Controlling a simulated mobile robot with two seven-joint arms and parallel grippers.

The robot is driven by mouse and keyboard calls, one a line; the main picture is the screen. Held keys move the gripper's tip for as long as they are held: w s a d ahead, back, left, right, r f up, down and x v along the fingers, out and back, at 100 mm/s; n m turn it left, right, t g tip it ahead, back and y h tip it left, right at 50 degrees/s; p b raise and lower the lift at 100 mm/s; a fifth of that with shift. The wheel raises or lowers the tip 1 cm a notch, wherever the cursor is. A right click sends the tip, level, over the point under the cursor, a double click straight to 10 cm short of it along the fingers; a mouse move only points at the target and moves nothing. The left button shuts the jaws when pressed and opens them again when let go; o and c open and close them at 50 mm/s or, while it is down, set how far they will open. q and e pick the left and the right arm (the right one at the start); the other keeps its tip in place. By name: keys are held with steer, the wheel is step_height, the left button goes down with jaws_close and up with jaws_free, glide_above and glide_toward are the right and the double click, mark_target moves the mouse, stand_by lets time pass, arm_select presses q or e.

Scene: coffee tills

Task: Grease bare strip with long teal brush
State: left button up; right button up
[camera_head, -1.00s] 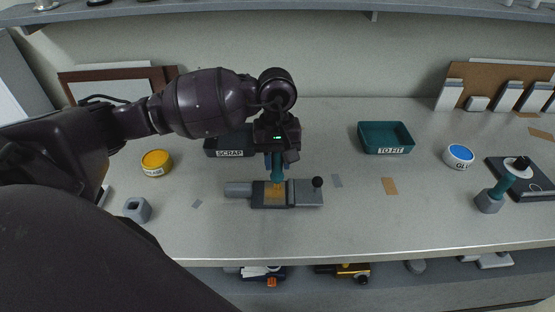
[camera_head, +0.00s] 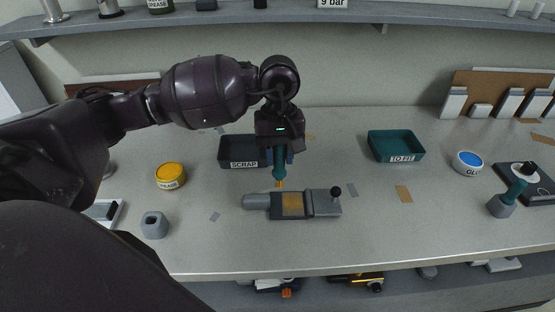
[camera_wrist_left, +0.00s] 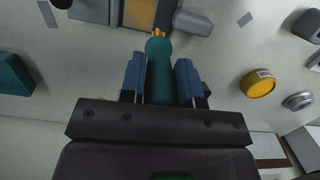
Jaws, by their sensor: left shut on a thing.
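My left gripper (camera_head: 279,158) is shut on the teal brush (camera_head: 280,170), which points down with yellow bristles at its tip. In the left wrist view the brush (camera_wrist_left: 159,75) sits between the blue fingertips (camera_wrist_left: 160,82). A grey fixture (camera_head: 325,203) lies on the bench with a golden-brown strip (camera_head: 293,205) across its middle. The bristles are just behind and left of the strip, seemingly clear of it. The strip also shows in the left wrist view (camera_wrist_left: 140,12). Whether grease is on it I cannot tell. My right gripper is out of view.
The yellow grease tin (camera_head: 170,176) and an empty grey holder (camera_head: 154,225) stand at left. The SCRAP tray (camera_head: 240,164) is behind the brush. The TO FIT tray (camera_head: 396,146), glue tin (camera_head: 467,163) and another teal-handled tool (camera_head: 513,191) are at right.

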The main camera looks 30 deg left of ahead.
arm_select(q)
step_height(320, 180, up, 3)
steer(key=shift+f+p, duration=0.15)
steer(key=shift+p, duration=0.25)
steer(key=shift+r, duration=0.25)
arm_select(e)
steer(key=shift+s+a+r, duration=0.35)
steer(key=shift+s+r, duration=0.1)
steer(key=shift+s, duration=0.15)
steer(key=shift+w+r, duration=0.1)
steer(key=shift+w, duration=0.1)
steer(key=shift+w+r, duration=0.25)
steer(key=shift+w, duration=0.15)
arm_select(q)
steer(key=shift+s+d, duration=0.1)
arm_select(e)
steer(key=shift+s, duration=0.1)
